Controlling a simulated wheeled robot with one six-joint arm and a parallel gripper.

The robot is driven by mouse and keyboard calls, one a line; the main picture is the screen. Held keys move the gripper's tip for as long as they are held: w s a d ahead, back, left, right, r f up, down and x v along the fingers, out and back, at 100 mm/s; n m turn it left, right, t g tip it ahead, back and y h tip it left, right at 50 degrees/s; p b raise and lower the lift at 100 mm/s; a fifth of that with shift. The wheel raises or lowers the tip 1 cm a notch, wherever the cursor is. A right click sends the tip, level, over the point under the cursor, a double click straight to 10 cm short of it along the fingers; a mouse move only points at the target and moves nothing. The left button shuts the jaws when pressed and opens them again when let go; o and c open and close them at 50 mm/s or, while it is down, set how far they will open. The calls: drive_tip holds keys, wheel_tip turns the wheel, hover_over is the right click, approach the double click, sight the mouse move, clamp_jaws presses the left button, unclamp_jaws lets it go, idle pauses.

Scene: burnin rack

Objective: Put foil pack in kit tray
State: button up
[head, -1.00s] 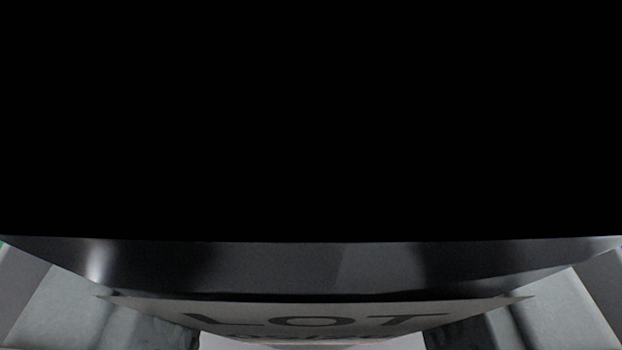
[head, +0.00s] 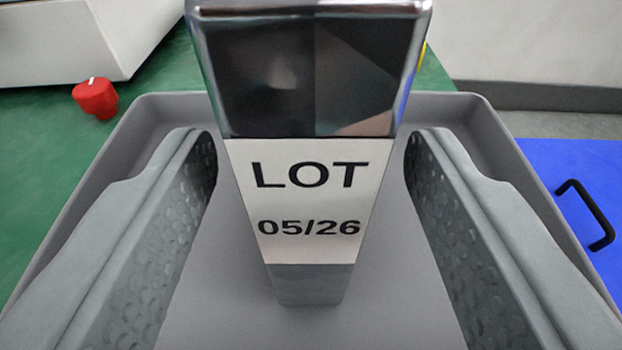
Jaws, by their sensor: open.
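The foil pack (head: 308,85) is a shiny silver block with a white label reading LOT 05/26. In the head view it stands upright between the fingers of my gripper (head: 310,150), its lower end apparently on the tray floor. My gripper is open, with a visible gap between each textured finger and the pack. The grey kit tray (head: 485,115) lies below and around the pack and fingers. Its raised rim shows at the back, left and right. The near part of the tray is out of the picture.
A red knob (head: 95,97) sits on the green surface (head: 40,150) left of the tray. A white box-like body (head: 65,40) is at the upper left. A blue panel (head: 560,170) with a black handle (head: 590,215) is on the right. A pale wall (head: 540,40) stands behind.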

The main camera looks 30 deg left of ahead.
drive_tip(key=v, duration=0.8)
drive_tip(key=s+d+r+m+t+h, duration=0.1)
drive_tip(key=s+d+r, duration=0.3)
drive_tip(key=d, duration=0.6)
drive_tip(key=s+d+r+m+t+h, duration=0.1)
drive_tip(key=s+d+r+m+h, duration=0.2)
drive_tip(key=s+d, duration=0.5)
drive_tip(key=s+d+r+m+t+h, duration=0.1)
drive_tip(key=s+d+r+h, duration=0.3)
drive_tip(key=d, duration=1)
wheel_tip(320, 180, up, 3)
drive_tip(key=shift+s+f+m+t, duration=0.25)
drive_tip(key=shift+s+m+t, duration=0.25)
drive_tip(key=shift+s, duration=0.45)
drive_tip(key=shift+d, duration=0.1)
